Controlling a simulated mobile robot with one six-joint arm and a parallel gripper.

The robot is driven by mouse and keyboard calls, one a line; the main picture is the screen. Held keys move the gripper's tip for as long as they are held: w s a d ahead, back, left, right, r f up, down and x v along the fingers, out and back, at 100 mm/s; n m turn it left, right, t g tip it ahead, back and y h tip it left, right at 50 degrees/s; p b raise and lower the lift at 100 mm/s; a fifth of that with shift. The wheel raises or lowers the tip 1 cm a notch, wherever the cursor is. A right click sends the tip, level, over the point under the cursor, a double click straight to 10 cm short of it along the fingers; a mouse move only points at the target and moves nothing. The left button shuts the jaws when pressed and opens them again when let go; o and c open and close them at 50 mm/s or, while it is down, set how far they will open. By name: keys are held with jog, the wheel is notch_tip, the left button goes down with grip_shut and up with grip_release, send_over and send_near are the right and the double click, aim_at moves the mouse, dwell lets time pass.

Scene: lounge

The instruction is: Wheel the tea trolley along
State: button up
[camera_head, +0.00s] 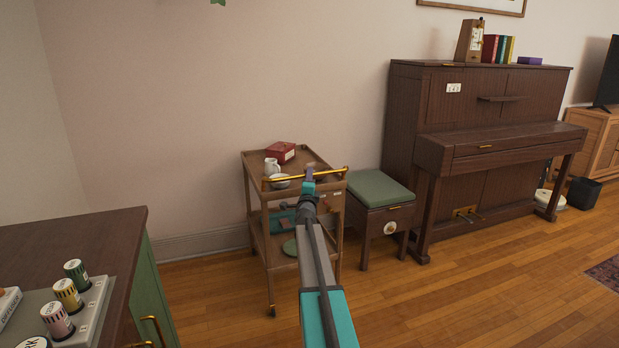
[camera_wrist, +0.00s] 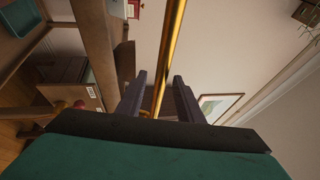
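The tea trolley (camera_head: 258,230) is a wooden two-shelf cart on castors, standing near the wall left of the piano. A brass push rail (camera_head: 280,181) runs along its near top edge. My gripper (camera_head: 308,186) is at this rail. In the wrist view, the rail (camera_wrist: 174,35) passes between the two dark fingers of my gripper (camera_wrist: 160,78). Gaps show between rail and fingers, so it looks open around the rail. A red box (camera_head: 281,151), a white mug (camera_head: 271,166) and a bowl (camera_head: 279,181) are on the top shelf. My arm hides part of the lower shelf.
A stool with a green cushion (camera_head: 380,188) stands close at the trolley's right, with the piano (camera_head: 470,140) beyond. A green cabinet with a brown top (camera_head: 110,230) is at the near left. Wooden floor (camera_head: 440,310) is clear in front.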

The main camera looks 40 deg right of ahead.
jog(key=v, duration=1.1)
jog(key=shift+s+a, duration=0.15)
jog(key=shift+a, duration=0.05)
dwell(0.6)
